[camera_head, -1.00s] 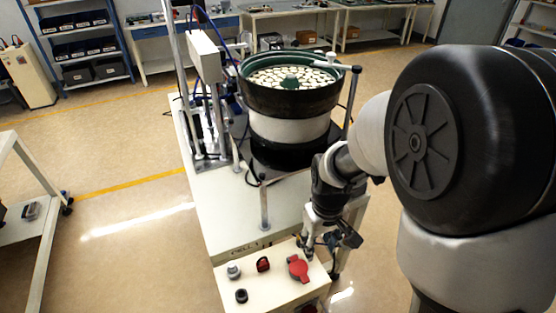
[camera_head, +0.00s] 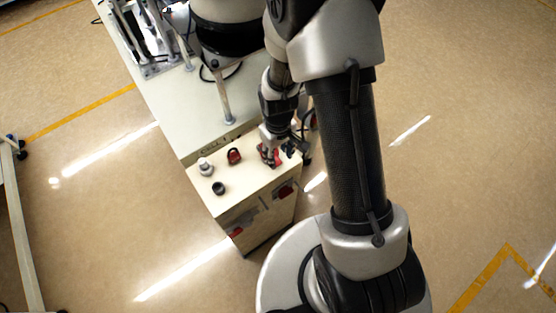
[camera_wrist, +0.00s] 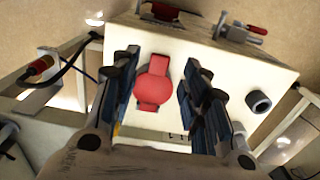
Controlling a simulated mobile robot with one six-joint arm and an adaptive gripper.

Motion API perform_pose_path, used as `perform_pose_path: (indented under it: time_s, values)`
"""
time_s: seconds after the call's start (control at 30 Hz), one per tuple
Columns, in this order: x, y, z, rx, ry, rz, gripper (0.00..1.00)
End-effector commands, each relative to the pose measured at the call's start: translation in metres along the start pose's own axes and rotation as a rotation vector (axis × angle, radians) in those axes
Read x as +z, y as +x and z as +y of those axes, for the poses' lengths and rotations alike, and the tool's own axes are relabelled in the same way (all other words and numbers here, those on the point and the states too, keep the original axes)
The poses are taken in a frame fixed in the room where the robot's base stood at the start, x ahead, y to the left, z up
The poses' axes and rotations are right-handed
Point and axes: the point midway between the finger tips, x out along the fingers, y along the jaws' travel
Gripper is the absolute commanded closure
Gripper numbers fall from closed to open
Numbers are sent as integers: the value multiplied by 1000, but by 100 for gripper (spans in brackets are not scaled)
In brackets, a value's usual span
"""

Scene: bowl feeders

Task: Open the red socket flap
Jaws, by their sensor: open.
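The red socket flap (camera_wrist: 154,82) is a round red cover with tabs on the top face of the cream control box (camera_wrist: 225,62). In the wrist view it lies between the two blue-padded fingers of my gripper (camera_wrist: 158,92), with a gap on each side. The flap looks closed over its socket. In the head view my gripper (camera_head: 270,150) is over the box's right part, and the red flap (camera_head: 268,157) is partly hidden by it. My gripper is open; its height above the flap is hard to tell.
A red switch (camera_head: 234,156), a grey knob (camera_head: 205,166) and a black knob (camera_head: 219,188) stand on the box top, left of the flap. Red parts (camera_head: 284,189) sit on the box's front side. The feeder bench (camera_head: 180,110) adjoins behind. Open floor lies left and right.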

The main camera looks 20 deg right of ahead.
Motion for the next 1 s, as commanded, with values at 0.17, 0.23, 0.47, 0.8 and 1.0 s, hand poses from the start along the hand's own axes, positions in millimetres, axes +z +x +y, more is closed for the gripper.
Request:
perform_pose_path:
  time_s: [0.17,0.23,0.47,0.8,1.0]
  values:
    - [0,26,0,0,0,0,58]
    - [0,30,0,0,0,1,58]
    - [0,34,0,0,0,1,58]
    - [0,33,0,0,0,1,72]
    - [-1,33,0,1,0,2,86]
